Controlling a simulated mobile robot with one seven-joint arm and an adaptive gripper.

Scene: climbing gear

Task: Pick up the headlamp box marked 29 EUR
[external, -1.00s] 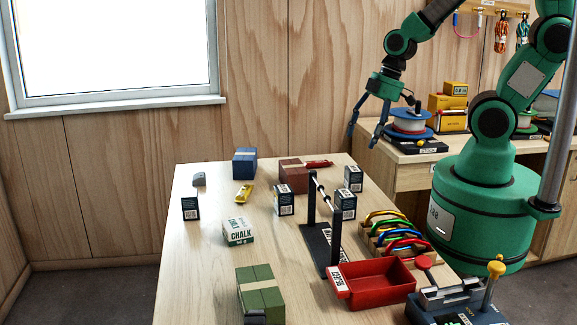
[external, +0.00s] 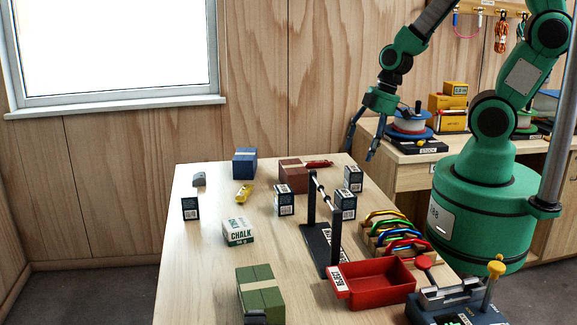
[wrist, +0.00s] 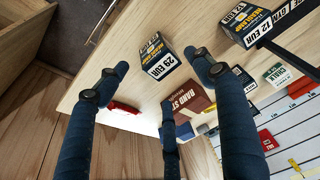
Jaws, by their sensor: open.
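The headlamp box marked 29 EUR (wrist: 160,64) is dark with a white price face and yellow lettering. In the wrist view it stands on the wooden table near the edge, between and beyond my fingertips, not touched. In the external view it appears to be the dark box (external: 353,179) at the table's far right, though its price is not readable there. My gripper (external: 361,153) is open and empty, above and just behind that box. Its spread blue fingers also show in the wrist view (wrist: 159,78).
A similar box marked 12 EUR (wrist: 250,25) stands close by, beside the black rack (external: 322,240). A maroon box (external: 293,176) and a red item (external: 319,164) lie left of the target. Carabiners (external: 395,232) and a red tray (external: 375,283) are nearer the front.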

